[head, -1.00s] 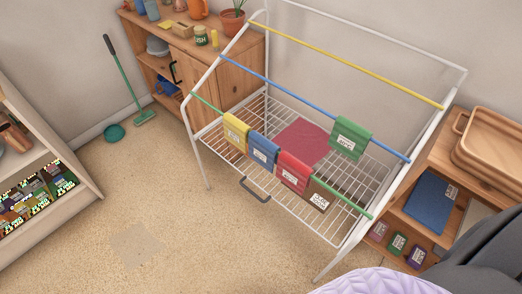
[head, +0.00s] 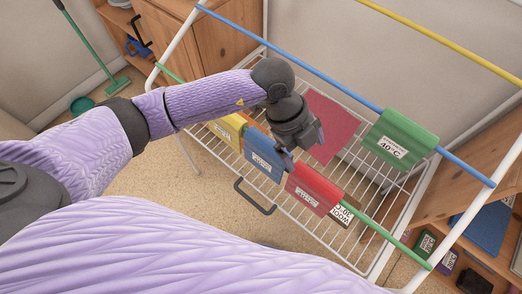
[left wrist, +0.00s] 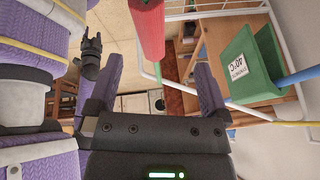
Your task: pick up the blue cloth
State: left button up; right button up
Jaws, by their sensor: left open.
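A blue cloth (head: 263,155) with a white label hangs over the front green bar of the white rack, between a yellow cloth (head: 228,130) and a red cloth (head: 313,188). My left gripper (head: 302,148) is open and empty, above the bar by the right edge of the blue cloth and close to the red one. In the left wrist view, its spread fingers (left wrist: 158,66) show with the red cloth (left wrist: 147,25) beyond; I cannot make out the blue cloth there. A dark gripper (left wrist: 91,56), apparently my right one, shows small at the left of that view; its jaws are unclear.
A green cloth (head: 400,138) hangs on the blue bar (head: 310,65) behind. A brown cloth is partly hidden behind the red one. A dark red cloth (head: 330,125) lies on the wire shelf. Another blue item (head: 485,228) lies in the wooden shelf at right.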

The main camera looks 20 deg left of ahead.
aim_at(268, 150)
pick_arm(q)
jog(key=a+y, duration=0.1)
jog(key=a, duration=0.1)
jog(key=w+a+n+y, duration=0.1)
jog(key=a+y, duration=0.1)
jog(key=a, duration=0.1)
jog(key=w+a+n+y, duration=0.1)
jog(key=a+y, duration=0.1)
jog(key=shift+a+f+t, duration=0.35)
jog(key=shift+t, duration=0.05)
notch_tip(268, 150, down, 10)
jog(key=b, duration=0.5)
jog(key=shift+w+r, duration=0.15)
jog(key=shift+w, duration=0.05)
jog(key=c, duration=0.7)
grip_shut()
pick_arm(e)
jog(key=shift+g, duration=0.3)
jog(key=f, duration=0.1)
jog(key=s+f, duration=0.1)
jog(key=f, duration=0.1)
jog(key=s+d+f, duration=0.1)
jog(key=f, duration=0.1)
